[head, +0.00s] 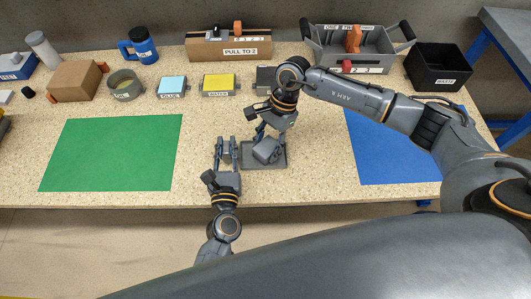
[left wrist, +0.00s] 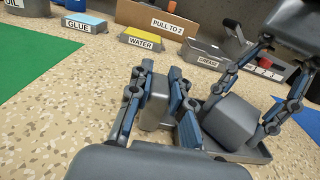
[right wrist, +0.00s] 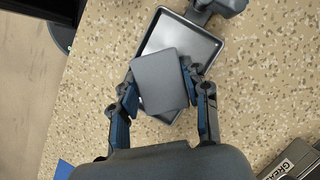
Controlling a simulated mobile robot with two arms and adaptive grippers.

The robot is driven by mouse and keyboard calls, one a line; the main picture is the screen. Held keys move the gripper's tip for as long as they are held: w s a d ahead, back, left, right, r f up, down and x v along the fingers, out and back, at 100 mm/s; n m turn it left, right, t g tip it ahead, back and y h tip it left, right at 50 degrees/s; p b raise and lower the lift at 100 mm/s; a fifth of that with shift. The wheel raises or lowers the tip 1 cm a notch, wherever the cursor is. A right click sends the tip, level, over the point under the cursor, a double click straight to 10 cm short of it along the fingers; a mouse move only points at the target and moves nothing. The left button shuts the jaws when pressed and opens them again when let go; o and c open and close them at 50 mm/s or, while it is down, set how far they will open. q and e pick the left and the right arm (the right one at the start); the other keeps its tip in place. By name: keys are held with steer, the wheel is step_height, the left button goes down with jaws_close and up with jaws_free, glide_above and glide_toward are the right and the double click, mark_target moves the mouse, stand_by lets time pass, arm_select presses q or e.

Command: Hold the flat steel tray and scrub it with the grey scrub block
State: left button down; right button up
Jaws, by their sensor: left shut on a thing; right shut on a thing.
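The flat steel tray (head: 247,157) lies on the speckled table between the green and blue mats. It also shows in the right wrist view (right wrist: 170,36). My left gripper (head: 227,147) is at the tray's left side, shut on its grey grip (left wrist: 155,108). The grey scrub block (head: 266,150) is between the fingers of my right gripper (right wrist: 163,92), which is shut on it from above. The block is over the tray, tilted in the head view, and covers part of the tray floor. I cannot tell whether the block touches the tray.
A green mat (head: 112,154) lies left and a blue mat (head: 385,150) right. Behind stand a blue GLUE block (head: 172,85), a yellow WATER block (head: 219,84), a PULL TO 2 box (head: 205,50), a grey caddy (head: 373,58) and a black bin (head: 437,66).

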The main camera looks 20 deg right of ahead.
steer(key=shift+s+d+f, duration=0.1)
steer(key=shift+s+d, duration=0.1)
steer(key=shift+d, duration=0.45)
steer(key=shift+f, duration=0.15)
steer(key=shift+d, duration=0.1)
steer(key=shift+d, duration=0.15)
steer(key=shift+w+a, duration=0.15)
steer(key=shift+a, duration=0.55)
steer(key=shift+w+a, duration=0.15)
steer(key=shift+a, duration=0.5)
steer(key=shift+a, duration=0.1)
